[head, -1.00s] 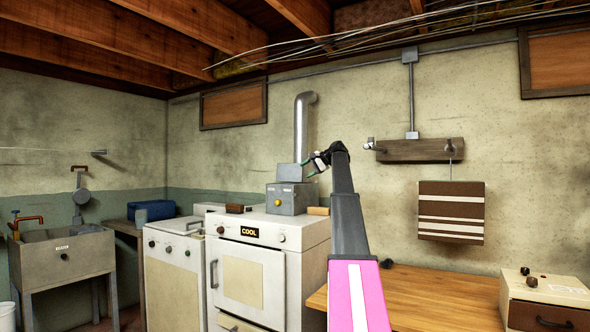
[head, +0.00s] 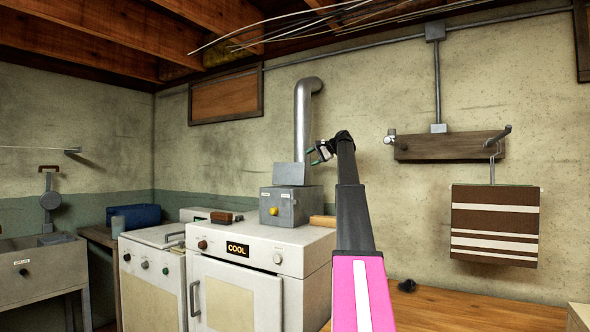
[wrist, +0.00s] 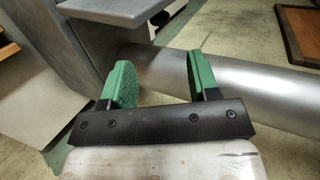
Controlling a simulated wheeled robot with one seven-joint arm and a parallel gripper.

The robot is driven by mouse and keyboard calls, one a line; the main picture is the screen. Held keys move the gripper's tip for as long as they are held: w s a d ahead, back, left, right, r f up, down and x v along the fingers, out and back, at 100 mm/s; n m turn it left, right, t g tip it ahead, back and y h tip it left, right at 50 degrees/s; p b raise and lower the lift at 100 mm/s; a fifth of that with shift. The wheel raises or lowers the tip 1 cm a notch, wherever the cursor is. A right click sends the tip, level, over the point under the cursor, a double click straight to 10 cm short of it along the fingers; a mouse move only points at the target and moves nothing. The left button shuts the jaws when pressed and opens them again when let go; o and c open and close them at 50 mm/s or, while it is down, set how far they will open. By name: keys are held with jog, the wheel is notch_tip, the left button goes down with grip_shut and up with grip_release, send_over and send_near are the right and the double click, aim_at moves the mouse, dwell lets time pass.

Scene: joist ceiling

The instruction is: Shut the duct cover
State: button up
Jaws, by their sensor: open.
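A grey metal box (head: 290,207) with a yellow knob stands on top of the white stove. A flat grey panel (head: 289,174), which looks like the duct cover, stands up from the box in front of the duct pipe (head: 301,120). A grey slab (wrist: 118,12), probably the same panel, shows at the top left of the wrist view. I cannot tell its hinge. My gripper (head: 316,157) is open and empty, just right of the pipe and above the box. In the wrist view its green fingers (wrist: 160,82) are spread, with the pipe (wrist: 240,85) beyond them.
The white stove (head: 262,255) with a COOL display stands below the box. A brown block (head: 222,217) lies on it. A wooden bench (head: 440,308) is at right, under a striped hanging cloth (head: 494,225).

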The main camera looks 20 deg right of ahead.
aim_at(295, 167)
jog(key=x, duration=1)
jog(key=shift+a+f, duration=0.1)
jog(key=shift+f, duration=0.05)
grip_shut()
